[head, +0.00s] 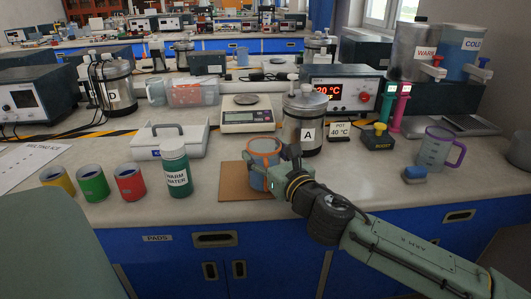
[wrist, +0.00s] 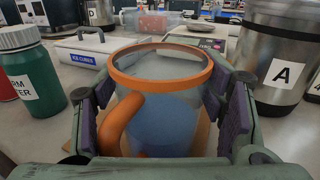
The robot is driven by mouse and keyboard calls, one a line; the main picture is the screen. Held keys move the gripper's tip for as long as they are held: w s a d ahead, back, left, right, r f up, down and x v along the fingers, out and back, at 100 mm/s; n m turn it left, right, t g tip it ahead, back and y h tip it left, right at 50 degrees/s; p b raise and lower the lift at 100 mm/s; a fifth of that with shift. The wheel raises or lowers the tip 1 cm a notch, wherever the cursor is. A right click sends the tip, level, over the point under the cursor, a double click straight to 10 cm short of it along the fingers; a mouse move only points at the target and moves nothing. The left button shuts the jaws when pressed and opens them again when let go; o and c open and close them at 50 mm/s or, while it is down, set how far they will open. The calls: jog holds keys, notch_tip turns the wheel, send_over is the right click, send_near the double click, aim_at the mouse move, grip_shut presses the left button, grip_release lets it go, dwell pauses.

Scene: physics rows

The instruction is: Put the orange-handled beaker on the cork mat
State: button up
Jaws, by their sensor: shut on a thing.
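The orange-handled beaker (head: 264,150) is clear with an orange rim and has bluish content low inside. It also fills the middle of the wrist view (wrist: 165,100), upright, with its orange handle towards me. My gripper (wrist: 165,115) is shut on the beaker, with a finger pad at each side of its wall. In the head view my gripper (head: 277,178) reaches the beaker from the front right. The cork mat (head: 233,183) lies on the bench under and left of the beaker. I cannot tell whether the beaker's base touches the mat; my gripper hides it.
The green warm-water bottle (head: 175,170) stands left of the mat. Vessel A (head: 304,125) stands close behind and right of the beaker. A scale (head: 252,115) is behind. Red (head: 130,183), green and yellow cups stand at left. A purple-handled jug (head: 436,150) is at right.

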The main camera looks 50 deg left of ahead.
jog(key=shift+f, duration=0.1)
jog(key=shift+f, duration=0.1)
jog(key=o, duration=1.5)
